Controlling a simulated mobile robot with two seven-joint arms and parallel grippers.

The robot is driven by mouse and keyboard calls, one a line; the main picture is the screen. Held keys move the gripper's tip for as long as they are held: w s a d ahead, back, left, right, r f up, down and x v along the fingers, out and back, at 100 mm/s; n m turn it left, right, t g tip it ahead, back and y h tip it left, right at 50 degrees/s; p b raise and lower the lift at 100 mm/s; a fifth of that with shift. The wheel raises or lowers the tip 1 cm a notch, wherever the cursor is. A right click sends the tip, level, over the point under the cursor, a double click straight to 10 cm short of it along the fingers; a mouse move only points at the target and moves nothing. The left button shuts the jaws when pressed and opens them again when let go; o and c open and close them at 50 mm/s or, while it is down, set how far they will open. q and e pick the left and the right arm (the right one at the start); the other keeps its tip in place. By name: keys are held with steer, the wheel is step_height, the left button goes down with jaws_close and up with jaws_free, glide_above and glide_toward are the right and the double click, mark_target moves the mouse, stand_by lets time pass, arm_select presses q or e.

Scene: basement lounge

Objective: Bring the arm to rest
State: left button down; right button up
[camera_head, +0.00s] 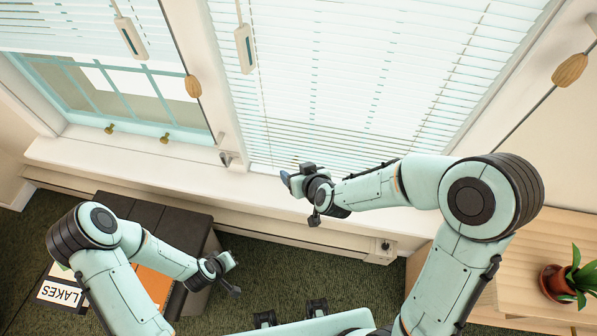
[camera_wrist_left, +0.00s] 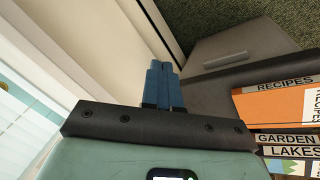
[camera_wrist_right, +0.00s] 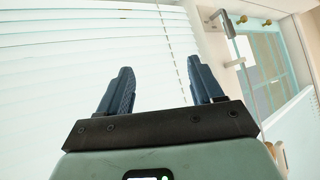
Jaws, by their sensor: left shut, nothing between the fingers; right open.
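My right arm reaches across in front of the window blinds. Its gripper (camera_head: 287,181) is raised near the window sill in the head view. In the right wrist view its two blue fingers (camera_wrist_right: 160,90) are spread apart with nothing between them, facing the white blinds (camera_wrist_right: 90,45). My left arm is bent low at the left of the head view, its gripper (camera_head: 232,262) beside a dark cabinet. In the left wrist view its blue fingers (camera_wrist_left: 163,84) are together and hold nothing. Both arms are apart from the things around them, as far as I can tell.
The dark cabinet (camera_head: 170,215) with books (camera_head: 60,293) on it stands at lower left. A wooden table (camera_head: 540,235) with a potted plant (camera_head: 568,280) is at right. The window sill (camera_head: 130,168) runs along the wall. Green carpet (camera_head: 300,265) lies between.

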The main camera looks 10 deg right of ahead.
stand_by(0.4)
steer(key=s+d+f+m+g, duration=0.1)
steer(key=s+d+f+g, duration=0.15)
steer(key=s+f, duration=0.55)
steer(key=s+d+f+m+g, duration=0.2)
steer(key=s+f+g, duration=0.2)
steer(key=f, duration=0.8)
arm_select(q)
steer(key=s+d+f+g, duration=0.1)
steer(key=s+d+g, duration=0.1)
steer(key=s, duration=0.4)
steer(key=s+d+f+g+h, duration=0.1)
steer(key=s+d+g, duration=0.1)
steer(key=s, duration=0.4)
steer(key=shift+s+d+f+m+g+h, duration=0.15)
steer(key=shift+s+f+m+g+h, duration=0.15)
steer(key=shift+s+m, duration=0.1)
arm_select(e)
steer(key=s+f+m+g, duration=0.1)
steer(key=s+f+g, duration=0.1)
steer(key=s+f, duration=0.2)
steer(key=s+f+m+g, duration=0.1)
steer(key=s+f, duration=0.3)
steer(key=s, duration=0.6)
steer(key=shift+s+a+g+y, duration=0.15)
steer(key=shift+g+y, duration=0.25)
steer(key=shift+g, duration=0.05)
